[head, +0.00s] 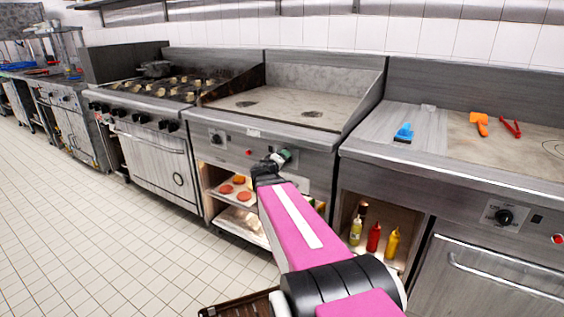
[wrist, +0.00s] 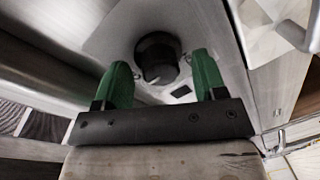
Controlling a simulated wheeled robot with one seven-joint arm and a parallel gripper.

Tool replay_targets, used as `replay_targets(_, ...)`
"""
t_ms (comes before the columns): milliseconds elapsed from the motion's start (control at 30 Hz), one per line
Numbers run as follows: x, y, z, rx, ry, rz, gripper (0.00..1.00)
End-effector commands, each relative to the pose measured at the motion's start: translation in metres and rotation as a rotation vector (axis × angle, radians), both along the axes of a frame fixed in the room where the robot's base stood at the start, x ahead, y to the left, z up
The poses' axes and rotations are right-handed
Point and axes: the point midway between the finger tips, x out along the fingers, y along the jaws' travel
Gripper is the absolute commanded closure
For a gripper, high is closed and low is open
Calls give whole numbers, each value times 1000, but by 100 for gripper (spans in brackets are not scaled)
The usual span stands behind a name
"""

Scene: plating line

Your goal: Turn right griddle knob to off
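The griddle (head: 275,107) with the flat plate stands in the middle of the head view. Its left knob (head: 216,139) is on the front panel. My gripper (head: 279,158) is at the right part of that panel and hides the knob there in the head view. In the wrist view a round black knob (wrist: 157,55) with a pale pointer mark sits on the metal panel. The green fingers of my gripper (wrist: 162,68) are apart, one on each side of the knob. A gap shows on both sides, so the fingers do not appear to touch it.
Shelves below the griddle hold trays with food (head: 232,187). A counter (head: 400,148) on the right carries a blue brush (head: 404,132), an orange scraper (head: 480,122) and red tongs (head: 511,128). Bottles (head: 374,236) stand below it. Tiled floor (head: 90,230) at left is clear.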

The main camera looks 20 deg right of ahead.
Motion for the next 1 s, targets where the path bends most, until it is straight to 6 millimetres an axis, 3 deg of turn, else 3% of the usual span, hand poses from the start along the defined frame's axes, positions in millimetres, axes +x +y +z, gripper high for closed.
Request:
replay_targets(267,-11,12,2,-1,0,2,35)
replay_targets(700,-62,69,10,-1,1,2,35)
replay_targets(1000,-72,81,11,0,0,0,35)
